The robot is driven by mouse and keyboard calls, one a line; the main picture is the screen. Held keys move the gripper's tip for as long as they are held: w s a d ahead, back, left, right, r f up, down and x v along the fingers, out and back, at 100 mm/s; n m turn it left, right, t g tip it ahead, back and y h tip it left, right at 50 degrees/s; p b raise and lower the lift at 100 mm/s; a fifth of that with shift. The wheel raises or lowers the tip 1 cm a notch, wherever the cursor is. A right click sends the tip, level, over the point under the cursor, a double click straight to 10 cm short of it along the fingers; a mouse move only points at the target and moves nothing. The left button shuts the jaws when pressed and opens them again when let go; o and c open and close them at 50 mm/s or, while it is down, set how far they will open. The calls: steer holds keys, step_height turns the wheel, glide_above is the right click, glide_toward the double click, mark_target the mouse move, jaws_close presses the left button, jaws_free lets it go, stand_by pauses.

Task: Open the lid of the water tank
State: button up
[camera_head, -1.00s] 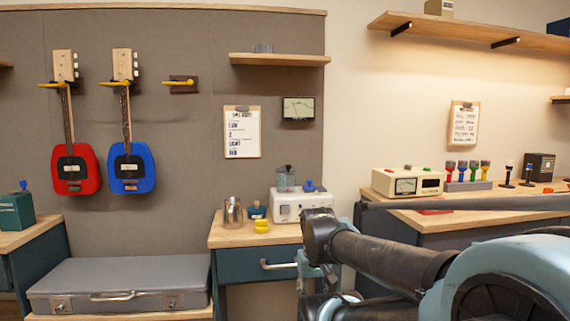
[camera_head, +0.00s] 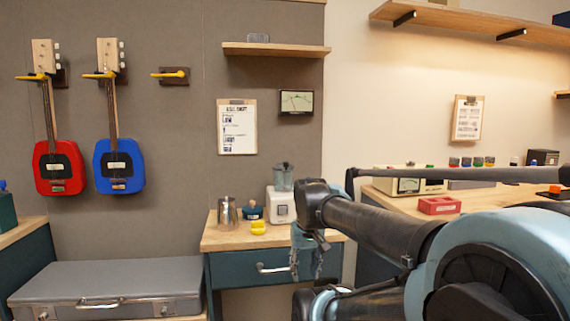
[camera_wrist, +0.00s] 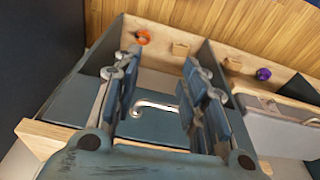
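The water tank (camera_head: 283,178) is a small clear container with a dark top, and its lid looks closed. It stands on a white machine (camera_head: 281,206) at the back of the small wood-topped cabinet. My arm hides the machine's right part. My gripper (camera_head: 308,276) hangs in front of the cabinet, below and to the right of the tank. In the wrist view my gripper (camera_wrist: 160,100) has its two fingers spread wide, with nothing held between them. A cabinet front with a curved metal handle (camera_wrist: 155,106) shows beyond the fingers. I cannot make out the tank there.
A metal cup (camera_head: 227,211), a dark jar (camera_head: 252,209) and a yellow piece (camera_head: 258,228) stand left of the machine. A shelf (camera_head: 275,50) hangs above. A grey case (camera_head: 105,280) lies at lower left. The right bench holds a red box (camera_head: 439,205).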

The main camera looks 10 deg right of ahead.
steer(key=w+r+n+g, duration=0.1)
steer(key=w+r, duration=1)
steer(key=r, duration=0.3)
steer(key=w+r+n, duration=0.1)
steer(key=w+r, duration=0.9)
steer(key=r, duration=0.5)
steer(key=w+r+n+g, duration=0.1)
steer(key=w+r, duration=1)
steer(key=r, duration=0.3)
step_height(320, 180, down, 17)
steer(key=shift+d+r, duration=0.1)
jaws_close()
